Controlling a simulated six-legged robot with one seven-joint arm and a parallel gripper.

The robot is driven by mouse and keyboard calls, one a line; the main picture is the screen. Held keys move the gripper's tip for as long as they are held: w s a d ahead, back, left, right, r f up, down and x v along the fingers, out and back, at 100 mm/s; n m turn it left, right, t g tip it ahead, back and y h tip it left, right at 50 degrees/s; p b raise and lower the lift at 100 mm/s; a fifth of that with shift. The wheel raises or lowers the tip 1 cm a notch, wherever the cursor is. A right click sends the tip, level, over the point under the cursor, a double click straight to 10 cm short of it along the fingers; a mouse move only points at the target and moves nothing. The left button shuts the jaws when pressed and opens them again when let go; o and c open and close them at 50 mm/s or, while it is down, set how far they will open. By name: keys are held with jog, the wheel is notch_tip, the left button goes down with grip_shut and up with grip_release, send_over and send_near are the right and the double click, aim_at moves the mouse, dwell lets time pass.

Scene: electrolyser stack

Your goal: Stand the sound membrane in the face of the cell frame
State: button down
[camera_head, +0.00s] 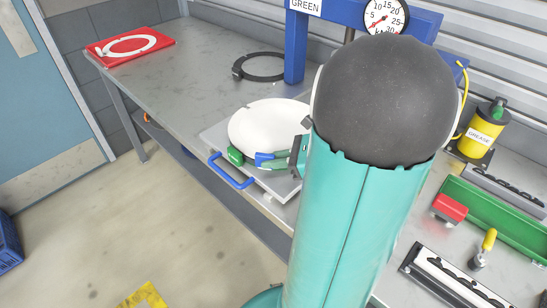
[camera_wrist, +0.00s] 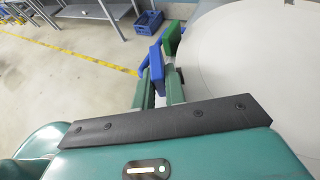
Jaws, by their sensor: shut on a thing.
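A large white disc (camera_head: 262,124), probably the membrane, is above a grey plate (camera_head: 214,136) with a blue handle; I cannot tell if it touches the plate. The disc fills the right of the wrist view (camera_wrist: 265,60). My gripper (camera_head: 280,160) is at the disc's near edge, its fingers shut on a blue tab (camera_head: 264,156), which shows between the green fingers in the wrist view (camera_wrist: 157,66). A green block (camera_head: 236,156) sits beside the tab at the disc's edge. My arm hides part of the plate and disc. I cannot clearly identify the cell frame.
A blue press frame (camera_head: 297,45) with a gauge (camera_head: 385,17) stands behind. A black ring (camera_head: 260,67) and a red tray (camera_head: 130,45) with a white ring lie on the bench. A grease can (camera_head: 481,130), a green tray (camera_head: 495,217) and a red block (camera_head: 449,208) are at right.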

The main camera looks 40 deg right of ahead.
jog(key=shift+f, duration=0.1)
jog(key=c, duration=1.4)
grip_release()
jog(key=shift+o, duration=0.2)
